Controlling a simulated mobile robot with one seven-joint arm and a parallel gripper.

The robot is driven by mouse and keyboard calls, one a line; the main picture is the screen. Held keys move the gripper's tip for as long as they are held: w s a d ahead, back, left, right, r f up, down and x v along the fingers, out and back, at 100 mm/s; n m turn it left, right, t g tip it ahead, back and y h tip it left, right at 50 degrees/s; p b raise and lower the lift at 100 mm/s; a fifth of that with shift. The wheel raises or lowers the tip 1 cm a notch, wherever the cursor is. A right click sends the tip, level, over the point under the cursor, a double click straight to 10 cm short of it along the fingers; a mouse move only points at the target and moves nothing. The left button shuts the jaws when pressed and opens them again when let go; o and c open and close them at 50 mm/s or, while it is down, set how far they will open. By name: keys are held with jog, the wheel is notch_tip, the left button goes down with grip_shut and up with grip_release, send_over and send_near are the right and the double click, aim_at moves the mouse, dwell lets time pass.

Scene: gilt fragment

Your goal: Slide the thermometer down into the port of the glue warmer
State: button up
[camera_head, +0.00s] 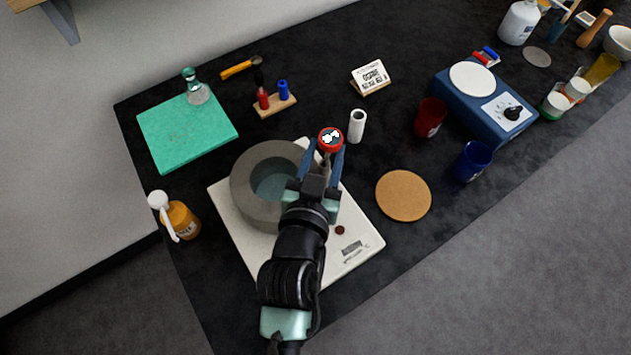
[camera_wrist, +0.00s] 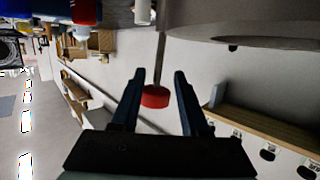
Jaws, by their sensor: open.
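The glue warmer is a thick grey round pot (camera_head: 245,190) on a white base (camera_head: 365,240); its curved grey side fills the upper right of the wrist view (camera_wrist: 250,28). The thermometer has a round red head (camera_head: 331,139) with a black-and-white face, at the pot's upper right edge. In the wrist view its red head (camera_wrist: 156,97) and thin dark stem show, the stem running toward the top of the picture. My gripper (camera_head: 325,153) is open, with its fingers (camera_wrist: 160,77) on either side of the thermometer, gaps showing. I cannot tell where the stem's lower end is; the port is not clearly visible.
A white cylinder (camera_head: 357,126) stands close to the thermometer's right. A cork disc (camera_head: 403,195), red cup (camera_head: 430,117) and blue cup (camera_head: 473,160) lie farther right. A small card (camera_head: 371,78) and a wooden rack (camera_head: 274,104) stand behind. An amber bottle (camera_head: 181,220) is left.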

jog(key=b+v, duration=0.1)
jog(key=v, duration=0.7)
jog(key=shift+s, duration=0.3)
jog(key=shift+r, duration=0.1)
